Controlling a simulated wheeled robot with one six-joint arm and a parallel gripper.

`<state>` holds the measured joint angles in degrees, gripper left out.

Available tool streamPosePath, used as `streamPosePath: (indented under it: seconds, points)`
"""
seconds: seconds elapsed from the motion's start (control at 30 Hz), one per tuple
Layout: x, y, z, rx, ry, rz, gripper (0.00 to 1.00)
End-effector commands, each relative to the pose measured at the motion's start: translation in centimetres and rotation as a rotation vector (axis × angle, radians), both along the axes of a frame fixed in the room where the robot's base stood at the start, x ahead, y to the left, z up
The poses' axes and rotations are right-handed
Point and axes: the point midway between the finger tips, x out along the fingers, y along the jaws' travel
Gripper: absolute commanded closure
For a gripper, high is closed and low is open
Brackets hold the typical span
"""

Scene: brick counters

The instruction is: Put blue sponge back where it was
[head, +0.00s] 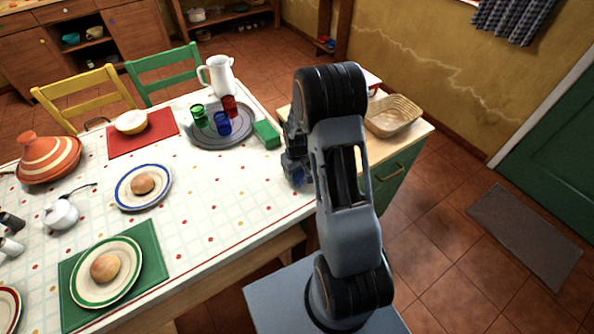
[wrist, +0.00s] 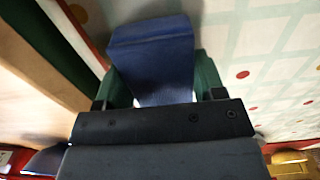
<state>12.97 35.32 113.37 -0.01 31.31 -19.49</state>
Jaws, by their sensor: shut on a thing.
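The blue sponge (wrist: 152,62) is a blue block between the two fingers of my gripper (wrist: 158,85) in the wrist view. My gripper is shut on it. In the head view only a small blue patch of the sponge (head: 298,178) shows at the gripper's lower end, near the table's right edge; my arm hides the rest. The wrist view shows the dotted white tablecloth on the right and a pale wooden surface on the left. I cannot tell whether the sponge touches the table.
A green sponge-like block (head: 267,134) lies beside the round grey tray (head: 213,143), which holds several coloured glasses. A white pitcher (head: 219,77) stands behind. A wicker basket (head: 393,116) sits on the wooden-topped green cabinet (head: 398,175) at right. Plates with buns are at left.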

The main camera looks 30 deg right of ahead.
Motion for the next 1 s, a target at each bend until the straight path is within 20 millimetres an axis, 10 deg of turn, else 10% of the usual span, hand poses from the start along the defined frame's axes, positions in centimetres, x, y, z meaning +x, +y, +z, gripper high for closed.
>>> streamPosePath:
  seconds: [0.33,0.37,0.6,1.0]
  points:
    - [0.0,0.0,-0.6,0.000,0.000,0.000,0.59]
    - [0.0,0.0,-0.4,0.000,0.000,0.000,0.34]
    - [0.0,0.0,-0.3,0.000,0.000,0.000,0.12]
    - [0.1,0.0,1.0,-0.001,-0.004,0.000,0.12]
